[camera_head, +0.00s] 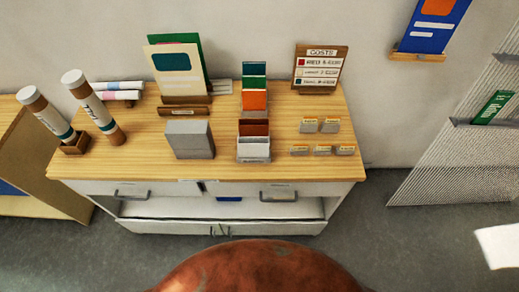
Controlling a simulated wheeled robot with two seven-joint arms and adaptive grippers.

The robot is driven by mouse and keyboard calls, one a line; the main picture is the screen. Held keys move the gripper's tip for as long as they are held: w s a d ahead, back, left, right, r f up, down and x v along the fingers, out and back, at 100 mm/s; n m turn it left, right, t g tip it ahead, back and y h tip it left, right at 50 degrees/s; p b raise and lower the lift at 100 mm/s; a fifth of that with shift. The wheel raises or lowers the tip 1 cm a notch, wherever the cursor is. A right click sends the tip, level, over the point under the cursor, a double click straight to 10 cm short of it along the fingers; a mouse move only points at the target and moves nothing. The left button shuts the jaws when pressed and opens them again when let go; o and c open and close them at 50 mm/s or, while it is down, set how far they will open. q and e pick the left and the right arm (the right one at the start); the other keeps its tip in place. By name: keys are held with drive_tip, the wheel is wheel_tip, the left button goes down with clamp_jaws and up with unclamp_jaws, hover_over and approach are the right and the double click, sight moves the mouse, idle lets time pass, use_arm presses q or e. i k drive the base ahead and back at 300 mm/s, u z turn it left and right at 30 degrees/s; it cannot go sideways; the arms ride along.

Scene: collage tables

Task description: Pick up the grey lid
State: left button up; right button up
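A grey box-like block (189,139) stands on the wooden tabletop, left of the middle. I cannot tell whether its top is a separate lid. No other clear grey lid shows. Neither of my grippers is in view.
The tabletop (112,165) also bears two tilted tubes (95,107), upright folders (178,68), a column of coloured cards (254,100), a costs sign (320,68) and several small labelled pieces (322,149). Bare wood surrounds the grey block. A drawer handle (278,196) shows below.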

sight(179, 134)
drive_tip(key=u, duration=0.25)
drive_tip(key=k, duration=0.6)
drive_tip(key=u, duration=0.5)
drive_tip(key=k, duration=0.55)
drive_tip(key=z, duration=0.9)
drive_tip(key=i, duration=1.45)
drive_tip(key=u, duration=0.3)
